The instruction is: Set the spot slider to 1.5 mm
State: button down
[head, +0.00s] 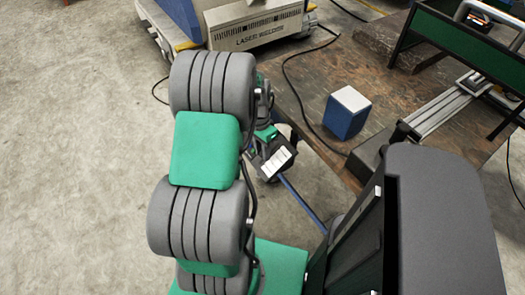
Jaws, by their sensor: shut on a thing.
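A small dark box with a white marked plate (276,161) shows just right of my arm, at the end of a blue rod (301,203). The marks on the plate are too small to read. My gripper (264,143) is at the back edge of this box, mostly hidden behind my grey and green arm links. It is shut on a small part there, which looks to be the spot slider. The fingertips, the slider itself and its setting cannot be made out.
A brown worktable (310,90) stands at the right, with a blue and white block (347,111) and a metal rail (440,108) on it. A machine marked laser welding (257,33) stands behind. A black cable crosses the table. Bare concrete floor lies left.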

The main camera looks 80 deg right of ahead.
dwell(0.3)
jog(key=shift+s+d+r, duration=0.7)
jog(key=shift+d+r, duration=0.05)
jog(key=shift+d, duration=0.05)
jog(key=c, duration=1.2)
grip_release()
jog(key=r, duration=0.5)
jog(key=w+r, duration=0.1)
jog(key=r, duration=0.1)
jog(key=shift+d+r+p, duration=0.2)
jog(key=shift+r+p, duration=0.15)
jog(key=shift+r, duration=0.05)
